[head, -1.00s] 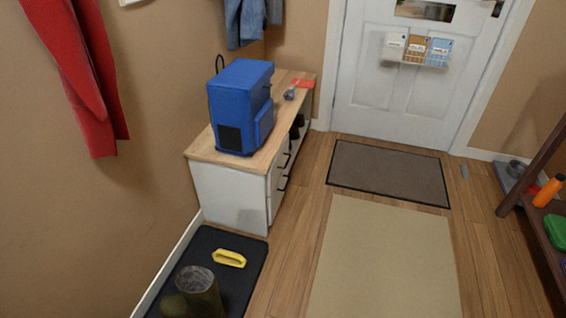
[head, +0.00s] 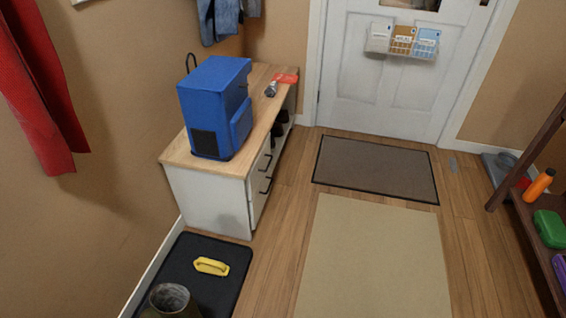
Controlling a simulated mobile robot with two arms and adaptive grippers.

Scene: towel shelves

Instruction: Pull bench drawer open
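The white bench (head: 207,200) with a wooden top stands against the left wall. Its drawer front (head: 260,183) faces right and is seen at a steep angle. Two dark drawer handles show, an upper one (head: 267,162) and a lower one (head: 266,185). The drawers look shut, flush with the bench side. Neither of my grippers shows in the head view.
A blue backpack (head: 215,105) and a flashlight (head: 271,89) are on the bench top. A black boot tray (head: 225,291) with a yellow brush (head: 211,266) and boots lies in front. A beige rug (head: 375,255) and brown doormat (head: 376,169) lie on open floor. A shelf (head: 530,216) stands right.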

